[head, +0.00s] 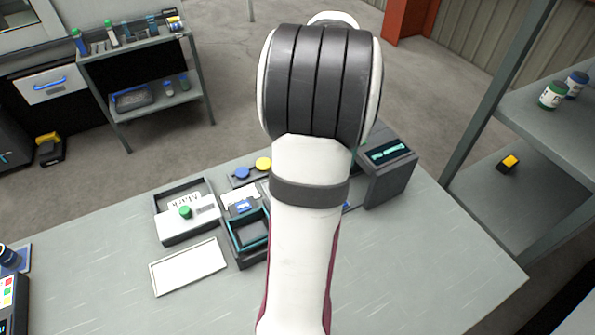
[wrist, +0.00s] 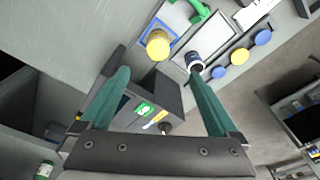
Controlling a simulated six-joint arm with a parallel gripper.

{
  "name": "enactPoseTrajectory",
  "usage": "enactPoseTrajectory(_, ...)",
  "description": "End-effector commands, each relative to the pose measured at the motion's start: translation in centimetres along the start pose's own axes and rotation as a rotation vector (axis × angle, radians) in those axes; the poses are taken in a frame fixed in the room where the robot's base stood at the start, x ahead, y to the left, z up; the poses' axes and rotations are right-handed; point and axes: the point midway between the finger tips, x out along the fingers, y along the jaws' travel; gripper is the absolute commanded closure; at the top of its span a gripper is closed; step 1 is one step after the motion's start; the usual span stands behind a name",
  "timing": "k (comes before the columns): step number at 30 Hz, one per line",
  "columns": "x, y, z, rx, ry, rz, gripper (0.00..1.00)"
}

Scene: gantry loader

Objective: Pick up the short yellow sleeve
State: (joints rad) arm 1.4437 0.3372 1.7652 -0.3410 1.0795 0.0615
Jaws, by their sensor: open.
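A short yellow cylinder, which looks like the short yellow sleeve (wrist: 158,45), stands in a blue-edged square in the wrist view. A dark blue and white cylinder (wrist: 194,61) stands to its right, close to the right fingertip. My gripper (wrist: 158,72) is open, with its two green fingers apart and nothing held between them. In the picture the yellow sleeve lies just beyond the gap between the fingertips; I cannot tell the height between them. In the head view my own arm hides the gripper and the yellow sleeve.
A dark box with a lit display (head: 388,152) stands at the workbench's back right, near the fingers. Yellow (head: 263,164) and blue (head: 241,173) discs line the tray edge. A tray with a green-knobbed part (head: 185,211) and a white plate (head: 188,267) lie left. The bench's front right is clear.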

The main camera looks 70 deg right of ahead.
Motion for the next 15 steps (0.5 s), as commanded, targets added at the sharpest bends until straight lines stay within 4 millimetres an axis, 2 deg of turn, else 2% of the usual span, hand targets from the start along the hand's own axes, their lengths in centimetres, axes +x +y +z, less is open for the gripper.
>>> enactPoseTrajectory(6, 6.2, 0.0, 0.2, -0.001, -0.009, 0.002, 0.04)
enactPoseTrajectory(9, 8.4, 0.0, 0.2, -0.001, -0.007, 0.001, 0.04)
enactPoseTrajectory(15, 11.3, 0.2, 0.3, -0.001, -0.007, 0.001, 0.04)
